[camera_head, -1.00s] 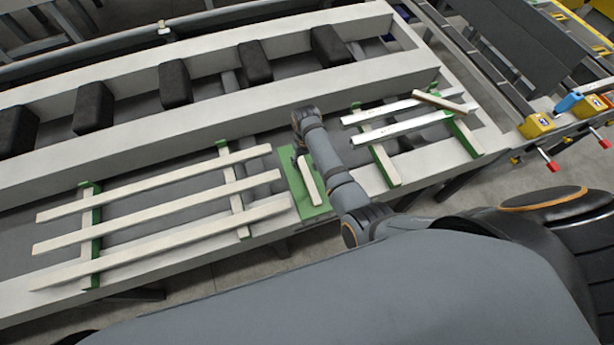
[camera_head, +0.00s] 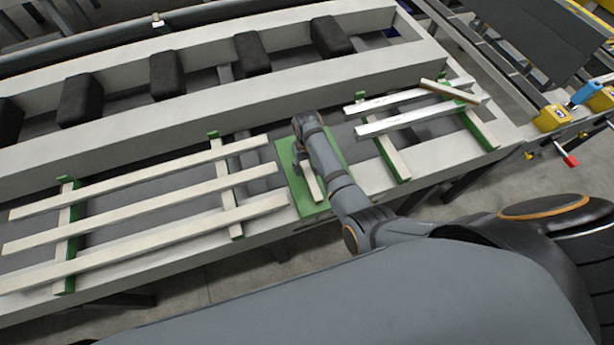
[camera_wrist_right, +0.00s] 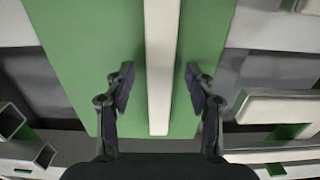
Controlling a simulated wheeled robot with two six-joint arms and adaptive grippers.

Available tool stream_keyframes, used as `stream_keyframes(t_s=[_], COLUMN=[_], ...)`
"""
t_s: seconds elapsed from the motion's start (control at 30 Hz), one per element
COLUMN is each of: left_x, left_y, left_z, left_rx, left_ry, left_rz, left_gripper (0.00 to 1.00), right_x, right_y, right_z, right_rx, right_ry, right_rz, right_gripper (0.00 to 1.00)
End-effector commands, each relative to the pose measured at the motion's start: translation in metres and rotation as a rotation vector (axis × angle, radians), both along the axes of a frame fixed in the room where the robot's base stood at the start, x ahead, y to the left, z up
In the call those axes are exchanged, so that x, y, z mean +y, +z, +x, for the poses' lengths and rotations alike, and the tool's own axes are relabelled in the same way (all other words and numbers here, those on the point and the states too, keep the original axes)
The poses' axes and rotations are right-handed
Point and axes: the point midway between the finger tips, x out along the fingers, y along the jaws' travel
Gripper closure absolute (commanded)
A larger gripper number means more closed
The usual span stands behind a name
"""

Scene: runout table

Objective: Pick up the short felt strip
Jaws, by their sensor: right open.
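A short cream strip (camera_head: 314,187), which I take for the felt strip, lies on a green mat (camera_head: 327,160) in the middle of the table. In the right wrist view the strip (camera_wrist_right: 161,50) runs lengthwise between the two fingers, over the green mat (camera_wrist_right: 95,45). My right gripper (camera_head: 301,160) is over the far part of the strip, which its arm partly hides in the head view. In the right wrist view the gripper (camera_wrist_right: 158,75) is open, with a finger on each side of the strip and a gap to both. My left gripper is not in view.
Long cream strips (camera_head: 150,215) lie on green-edged supports to the left. Silver bars (camera_head: 415,118) lie on similar supports to the right, with a short brown-edged piece (camera_head: 450,92) across them. Black blocks (camera_head: 167,75) stand in the channel behind.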

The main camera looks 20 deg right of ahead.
Motion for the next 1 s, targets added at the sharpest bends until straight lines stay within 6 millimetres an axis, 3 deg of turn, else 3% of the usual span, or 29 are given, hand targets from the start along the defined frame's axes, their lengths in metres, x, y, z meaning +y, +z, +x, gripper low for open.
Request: stream_keyframes(t_s=[0.03, 0.27, 0.67, 1.0], left_x=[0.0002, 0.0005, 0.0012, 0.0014], left_y=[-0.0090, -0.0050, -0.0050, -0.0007], left_z=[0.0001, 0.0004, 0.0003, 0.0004], left_rx=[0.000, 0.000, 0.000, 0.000], left_ry=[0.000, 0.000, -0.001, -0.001], left_rz=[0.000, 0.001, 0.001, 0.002], left_gripper=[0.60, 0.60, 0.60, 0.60], right_x=[0.0001, 0.0001, 0.0001, 0.0001], right_y=[-0.0076, -0.0034, -0.0037, 0.0005], right_z=[0.0007, 0.0005, 0.0004, 0.0005], right_rx=[-0.002, -0.002, -0.002, -0.002], right_ry=[0.000, 0.000, 0.000, 0.000], right_rz=[0.000, 0.000, 0.000, 0.000], right_gripper=[0.45, 0.47, 1.00, 1.00])
